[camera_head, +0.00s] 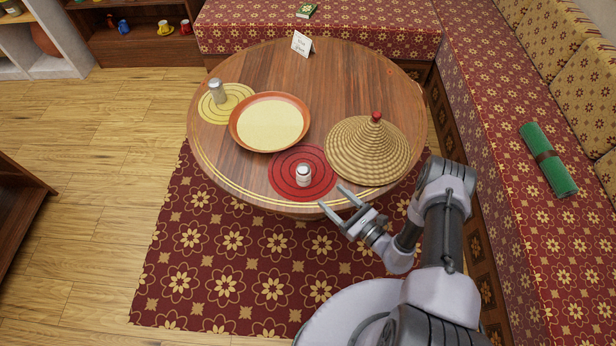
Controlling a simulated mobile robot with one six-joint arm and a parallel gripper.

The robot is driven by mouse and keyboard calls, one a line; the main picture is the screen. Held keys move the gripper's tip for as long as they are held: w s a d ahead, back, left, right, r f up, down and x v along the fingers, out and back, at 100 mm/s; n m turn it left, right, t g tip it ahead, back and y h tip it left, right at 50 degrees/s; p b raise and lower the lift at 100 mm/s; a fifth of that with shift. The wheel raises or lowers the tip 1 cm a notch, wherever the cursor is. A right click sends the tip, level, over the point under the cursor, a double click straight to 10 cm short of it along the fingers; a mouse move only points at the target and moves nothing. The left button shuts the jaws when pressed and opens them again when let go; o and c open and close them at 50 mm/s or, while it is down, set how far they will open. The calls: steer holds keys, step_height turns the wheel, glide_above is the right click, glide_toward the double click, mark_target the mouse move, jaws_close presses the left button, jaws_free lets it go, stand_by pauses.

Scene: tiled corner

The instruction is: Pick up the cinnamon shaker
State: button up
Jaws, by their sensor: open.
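Two small shaker-like containers stand on the round wooden table (345,75); no label is readable, so I cannot tell which is the cinnamon shaker. A short whitish container (303,175) with a pale lid stands upright on the red round mat (285,186) near the table's front edge. A taller greyish shaker (217,91) stands upright on the yellow round mat (208,112) at the table's left. My gripper (332,197) is open and empty at the front edge, right of and nearer than the short container, not touching it. Its fingers point up and left.
A shallow orange-rimmed dish (240,133) stands between the mats. A woven conical lid (365,152) with a red knob stands close right of the red mat. A small card (302,43) stands at the back. Patterned benches (490,130) border the table's back and right.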

mark_target(308, 175)
steer(key=b+x, duration=0.3)
steer(key=x, duration=0.9)
steer(key=shift+a+f+b, duration=0.1)
steer(key=shift+a+b, duration=0.05)
steer(key=shift+b, duration=0.25)
steer(key=shift+w+a, duration=0.25)
steer(key=shift+w, duration=0.05)
jaws_close()
steer(key=shift+r, duration=0.2)
